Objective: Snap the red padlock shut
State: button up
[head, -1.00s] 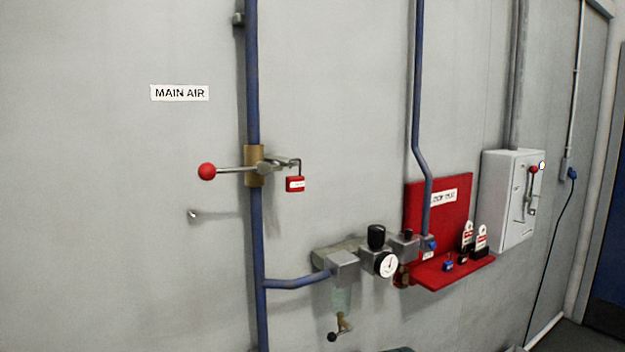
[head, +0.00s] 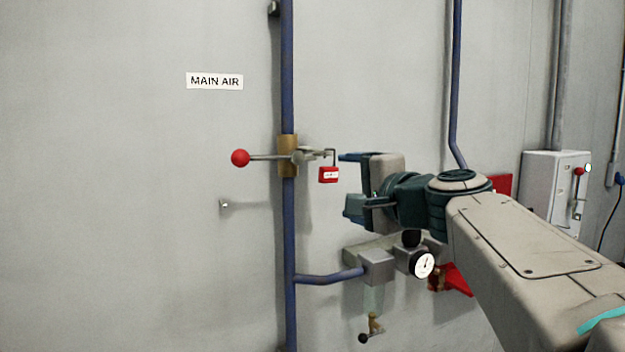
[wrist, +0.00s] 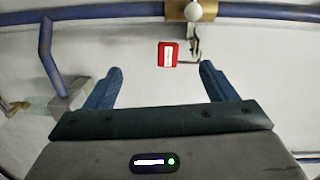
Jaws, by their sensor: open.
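The red padlock (head: 329,175) hangs by its shackle from the lug at the right end of the valve lever on the blue pipe. It also shows in the wrist view (wrist: 168,54), beyond the fingertips and between their lines. Whether its shackle is seated in the body is too small to tell. My gripper (head: 350,183) is open and empty, just right of the padlock, fingers pointing left toward it. In the wrist view my gripper's two blue fingers (wrist: 160,78) stand wide apart, not touching the padlock. The valve's lever (head: 268,157) lies level, with a red ball knob at its left end.
The vertical blue pipe (head: 288,230) carries a brass valve body and branches right to a regulator with a gauge (head: 423,265) below my gripper. A wall hook (head: 224,204) is left of the pipe. My arm hides most of the red board (head: 502,184).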

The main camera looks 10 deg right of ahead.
aim_at(329, 174)
jog(key=shift+m+t, duration=0.5)
jog(key=shift+d+r+p+x, duration=0.2)
jog(key=shift+r+x, duration=0.15)
jog(key=shift+x, duration=1.35)
jog(key=shift+d+r+p+x, duration=0.2)
jog(key=shift+r+x, duration=0.15)
jog(key=shift+x, duration=1.35)
jog(key=shift+d+r+p+x, duration=0.1)
jog(key=shift+d+r+x, duration=0.2)
jog(key=shift+x, duration=1.35)
jog(key=shift+w+a, duration=0.1)
jog(key=shift+w, duration=0.1)
jog(key=shift+r, duration=0.1)
